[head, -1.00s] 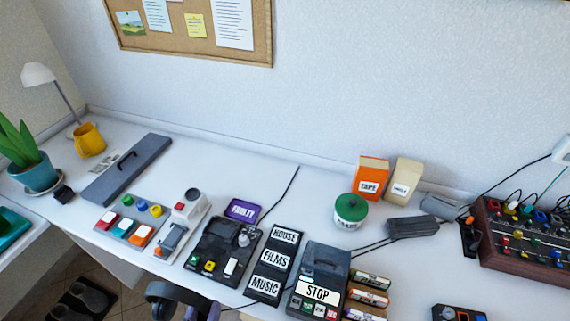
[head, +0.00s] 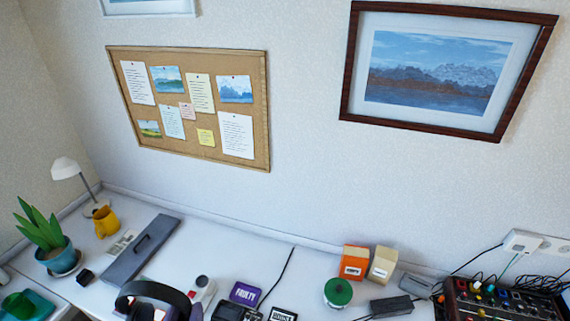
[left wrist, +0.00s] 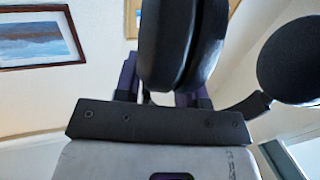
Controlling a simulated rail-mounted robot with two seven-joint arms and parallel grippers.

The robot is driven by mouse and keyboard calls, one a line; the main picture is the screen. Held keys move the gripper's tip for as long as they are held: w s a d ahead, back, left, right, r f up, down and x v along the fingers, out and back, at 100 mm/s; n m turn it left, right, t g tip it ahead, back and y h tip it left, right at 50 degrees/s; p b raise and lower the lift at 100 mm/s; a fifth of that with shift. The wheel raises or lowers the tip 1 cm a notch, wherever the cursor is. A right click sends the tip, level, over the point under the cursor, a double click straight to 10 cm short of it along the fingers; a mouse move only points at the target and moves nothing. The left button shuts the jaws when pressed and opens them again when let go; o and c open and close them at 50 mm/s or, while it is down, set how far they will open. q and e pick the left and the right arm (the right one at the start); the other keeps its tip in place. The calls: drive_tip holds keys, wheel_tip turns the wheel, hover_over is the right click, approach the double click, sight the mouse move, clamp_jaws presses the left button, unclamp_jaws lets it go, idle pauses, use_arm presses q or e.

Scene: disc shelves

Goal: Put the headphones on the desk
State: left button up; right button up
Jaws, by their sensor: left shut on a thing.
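The dark headphones (head: 152,288) show at the bottom edge of the head view, their curved band in front of the desk (head: 215,252). In the left wrist view the headphones (left wrist: 165,45) fill the upper middle, with one round ear cup (left wrist: 292,62) off to the right. My left gripper (left wrist: 162,88), with purple fingers, is shut on the headphones near one ear cup. In the head view it is mostly cut off at the bottom edge. The headphones look held up, clear of the desk. My right gripper is not in view.
Some bare desk shows between the bar and the jar.

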use_arm(q)
wheel_tip(320, 180, up, 22)
drive_tip(key=w+p, duration=0.2)
drive_tip(key=p, duration=1.1)
drive_tip(key=shift+p, duration=0.4)
drive_tip(key=shift+w+f, duration=0.1)
